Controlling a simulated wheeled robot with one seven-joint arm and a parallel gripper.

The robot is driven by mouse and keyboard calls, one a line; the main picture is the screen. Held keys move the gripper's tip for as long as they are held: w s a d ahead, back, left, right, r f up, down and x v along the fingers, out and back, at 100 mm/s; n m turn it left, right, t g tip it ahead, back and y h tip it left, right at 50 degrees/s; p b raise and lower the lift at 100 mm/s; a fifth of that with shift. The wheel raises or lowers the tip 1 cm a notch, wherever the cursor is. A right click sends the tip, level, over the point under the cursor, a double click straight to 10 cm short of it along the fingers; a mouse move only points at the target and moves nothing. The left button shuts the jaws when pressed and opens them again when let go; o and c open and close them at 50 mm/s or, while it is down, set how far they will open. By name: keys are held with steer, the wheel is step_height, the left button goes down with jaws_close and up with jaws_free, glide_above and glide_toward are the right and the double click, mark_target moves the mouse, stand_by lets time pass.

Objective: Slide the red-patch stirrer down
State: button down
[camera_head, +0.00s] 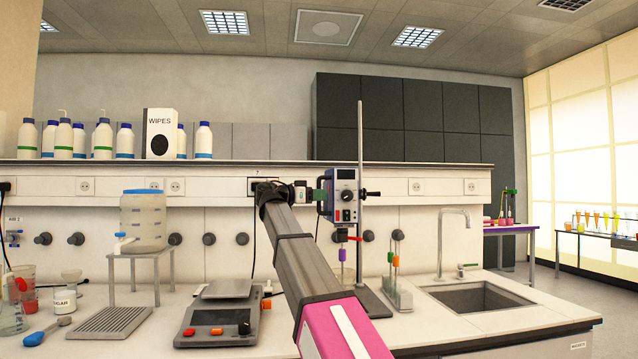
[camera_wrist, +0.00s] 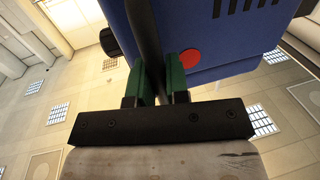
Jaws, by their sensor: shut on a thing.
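The fingertips are partly hidden. A red-tipped part and a purple piece (camera_head: 342,254) hang below the stirrer.
A balance (camera_head: 217,318) stands left of my arm. A rack with coloured-top sticks (camera_head: 396,280) stands right of the rod, beside the sink (camera_head: 478,297). A shelf ledge (camera_head: 420,164) runs behind the stirrer. A water container (camera_head: 143,220) stands at left.

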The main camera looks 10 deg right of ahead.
mark_target(319, 212)
steer(key=shift+s+f, duration=0.1)
steer(key=shift+f, duration=1.6)
steer(key=c, duration=1.1)
jaws_free()
steer(key=a, duration=0.3)
steer(key=s+a, duration=0.1)
steer(key=a, duration=0.3)
steer(key=s+a, duration=0.1)
steer(key=a, duration=0.2)
steer(key=shift+a, duration=0.3)
